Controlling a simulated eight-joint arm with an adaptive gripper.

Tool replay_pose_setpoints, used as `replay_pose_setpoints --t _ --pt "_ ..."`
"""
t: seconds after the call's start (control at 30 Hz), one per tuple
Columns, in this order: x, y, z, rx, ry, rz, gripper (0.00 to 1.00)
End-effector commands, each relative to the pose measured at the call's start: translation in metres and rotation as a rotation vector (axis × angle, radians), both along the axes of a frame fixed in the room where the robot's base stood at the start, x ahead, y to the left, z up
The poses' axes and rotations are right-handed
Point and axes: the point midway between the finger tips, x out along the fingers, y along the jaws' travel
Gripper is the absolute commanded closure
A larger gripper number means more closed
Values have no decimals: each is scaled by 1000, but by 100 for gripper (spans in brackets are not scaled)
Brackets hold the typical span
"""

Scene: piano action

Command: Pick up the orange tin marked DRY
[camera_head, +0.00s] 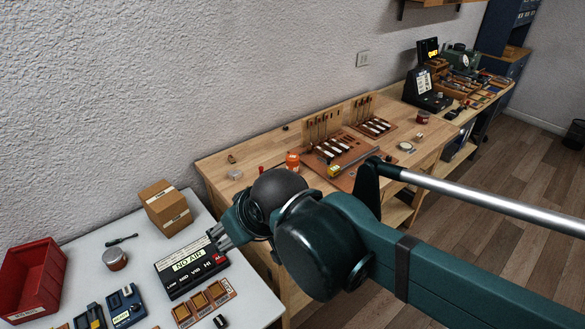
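An orange tin (292,161) stands upright on the wooden workbench, left of the brown board. Its marking is too small to read. My gripper (218,238) is over the white table, beside the black "NO AIR" box (176,276), well to the left of and nearer than the orange tin. Its fingers point left, and I cannot tell whether they are open or shut. My dark arm crosses in front of the bench and hides part of it.
A brown board with piano action parts (345,176) lies right of the orange tin. A cardboard box (166,207), a round tin (115,258) and a red bin (32,280) are on the white table. A dark red tin (423,117) stands farther along the bench.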

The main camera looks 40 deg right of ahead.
Motion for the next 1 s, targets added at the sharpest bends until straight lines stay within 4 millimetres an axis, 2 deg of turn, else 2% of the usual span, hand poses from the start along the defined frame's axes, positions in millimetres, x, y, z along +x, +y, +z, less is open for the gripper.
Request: replay_pose_setpoints --t 0.43,0.5,0.77,1.0 --pt "0 0 0 0 0 0 44" --pt "0 0 0 0 0 0 48" --pt "0 0 0 0 0 0 48" --pt "6 -5 2 0 2 -14 48"
